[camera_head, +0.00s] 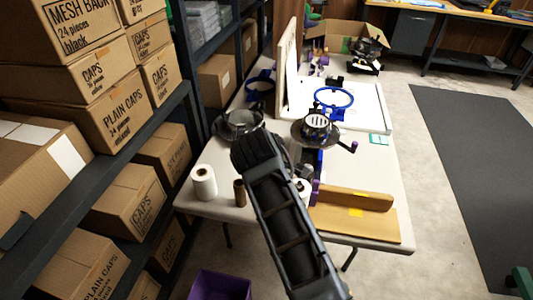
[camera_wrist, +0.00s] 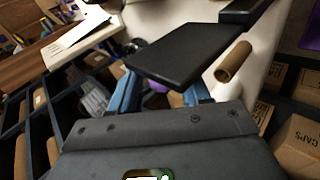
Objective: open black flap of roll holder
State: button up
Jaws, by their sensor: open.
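A flat black panel, which looks like the roll holder's black flap (camera_wrist: 186,53), spans the upper middle of the wrist view. It appears tilted. My gripper (camera_wrist: 160,92) is open, with its two blue fingers set apart just below the panel. The panel's lower edge overlaps the finger ends, so I cannot tell whether they touch it. In the head view my dark arm reaches over the table and hides the flap and the fingers. A brown cardboard tube (camera_wrist: 234,62) lies beside the panel's right end; a brown roll (camera_head: 240,193) stands near the table's left edge.
The white table (camera_head: 378,164) carries a white spool (camera_head: 203,183), a brown cardboard piece (camera_head: 352,212), a blue ring (camera_head: 333,97) and a round dark fixture (camera_head: 316,127). Shelves with boxes (camera_head: 101,115) line the left. The floor mat (camera_head: 468,160) at right is clear.

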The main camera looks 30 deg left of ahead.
jog(key=v, duration=0.7)
jog(key=shift+s+r, duration=0.2)
jog(key=shift+s, duration=0.1)
jog(key=shift+d, duration=0.1)
dwell(0.3)
